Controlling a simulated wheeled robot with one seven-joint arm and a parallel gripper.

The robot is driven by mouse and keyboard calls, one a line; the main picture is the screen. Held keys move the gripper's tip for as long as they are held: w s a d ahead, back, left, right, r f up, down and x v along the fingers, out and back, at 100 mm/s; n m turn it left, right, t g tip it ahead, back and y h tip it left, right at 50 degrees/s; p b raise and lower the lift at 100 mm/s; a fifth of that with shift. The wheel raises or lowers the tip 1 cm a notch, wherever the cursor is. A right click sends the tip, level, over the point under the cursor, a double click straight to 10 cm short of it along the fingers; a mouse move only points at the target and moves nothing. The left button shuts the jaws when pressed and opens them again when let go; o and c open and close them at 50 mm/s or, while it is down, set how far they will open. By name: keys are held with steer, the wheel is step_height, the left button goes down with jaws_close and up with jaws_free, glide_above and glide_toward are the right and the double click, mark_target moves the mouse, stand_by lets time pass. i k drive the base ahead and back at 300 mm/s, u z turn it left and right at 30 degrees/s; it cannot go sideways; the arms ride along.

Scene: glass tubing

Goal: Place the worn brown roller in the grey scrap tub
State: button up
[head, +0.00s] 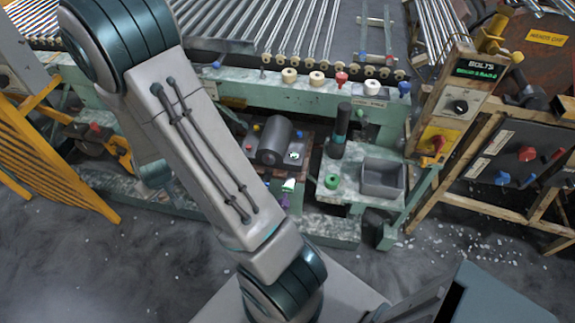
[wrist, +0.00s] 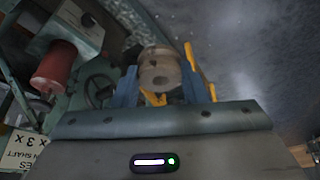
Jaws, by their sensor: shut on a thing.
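In the wrist view my gripper (wrist: 159,80) is shut on the brown roller (wrist: 160,62), a short cylinder with a hole in its end face. It sits between the two blue fingers. In the head view I cannot make out the gripper or the held roller; my arm covers the left middle of the picture. The grey scrap tub (head: 383,194) stands on the pale green bench shelf, right of centre in the head view. Its inside looks empty. The tub cannot be made out in the wrist view.
A green ring-like piece (head: 332,181) and a dark upright cylinder (head: 338,130) stand left of the tub. Cream rollers (head: 289,75), a red one (head: 341,79) and a blue one (head: 404,88) line the ledge behind. A control post (head: 455,105) rises at right.

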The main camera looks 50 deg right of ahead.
mark_target(379, 184)
steer(key=u, duration=0.75)
steer(key=k, duration=1.1)
steer(key=z, duration=1.7)
